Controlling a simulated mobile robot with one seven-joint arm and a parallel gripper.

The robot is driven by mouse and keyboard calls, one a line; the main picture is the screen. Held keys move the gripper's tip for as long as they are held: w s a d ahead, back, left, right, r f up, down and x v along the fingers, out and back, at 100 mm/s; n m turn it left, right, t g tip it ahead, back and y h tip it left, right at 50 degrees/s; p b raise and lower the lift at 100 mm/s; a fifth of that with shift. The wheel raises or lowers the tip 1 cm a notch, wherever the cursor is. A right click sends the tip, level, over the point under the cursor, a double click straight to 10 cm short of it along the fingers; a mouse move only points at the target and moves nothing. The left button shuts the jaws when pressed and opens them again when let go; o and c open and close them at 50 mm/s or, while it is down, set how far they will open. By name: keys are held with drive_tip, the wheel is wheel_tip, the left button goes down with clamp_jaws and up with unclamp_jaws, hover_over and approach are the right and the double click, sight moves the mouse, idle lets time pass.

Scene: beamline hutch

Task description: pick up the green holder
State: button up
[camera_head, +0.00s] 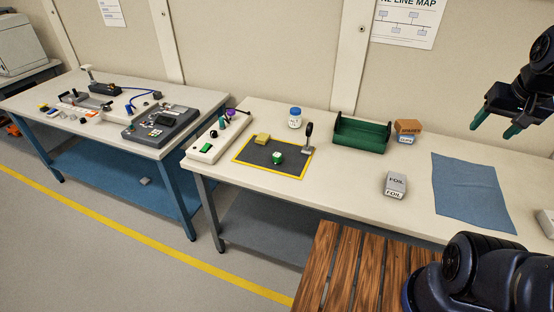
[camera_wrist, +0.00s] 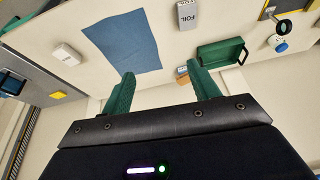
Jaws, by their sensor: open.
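A small green block-like holder (camera_head: 277,158) with a pale top sits on a dark mat (camera_head: 255,155) with a yellow border, on the near bench. A larger open green tray (camera_head: 362,136) stands farther right, against the wall side; it also shows in the wrist view (camera_wrist: 220,54). My gripper (camera_head: 494,126) is raised in the air at the upper right of the head view, far from the small green holder. Its two green fingers are spread and empty, as the wrist view shows (camera_wrist: 163,85). I cannot make out the small holder in the wrist view.
On the mat are a yellow block (camera_head: 262,139) and an upright magnifier-like stand (camera_head: 308,140). A white control panel (camera_head: 205,153) borders the mat's left.

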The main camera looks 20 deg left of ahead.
drive_tip(key=w+a+f+m+g+y, duration=0.1)
drive_tip(key=w+a+m, duration=0.1)
drive_tip(key=w+a, duration=0.75)
drive_tip(key=w+a+f+m+g, duration=0.1)
drive_tip(key=w+a+f+m, duration=0.15)
drive_tip(key=w+a, duration=0.65)
drive_tip(key=m+g+h, duration=0.1)
drive_tip(key=m+g, duration=0.1)
drive_tip(key=m, duration=0.4)
hover_over(277, 154)
wheel_tip(277, 154, down, 24)
drive_tip(key=f, duration=0.1)
drive_tip(key=shift+s+a+f, duration=0.15)
drive_tip(key=shift+s+f, duration=0.1)
drive_tip(key=shift+s, duration=0.15)
drive_tip(key=shift+w+f, duration=0.15)
drive_tip(key=shift+f, duration=2.45)
drive_tip(key=shift+w+f, duration=0.15)
drive_tip(key=shift+f, duration=2.4)
drive_tip(key=c, duration=1.1)
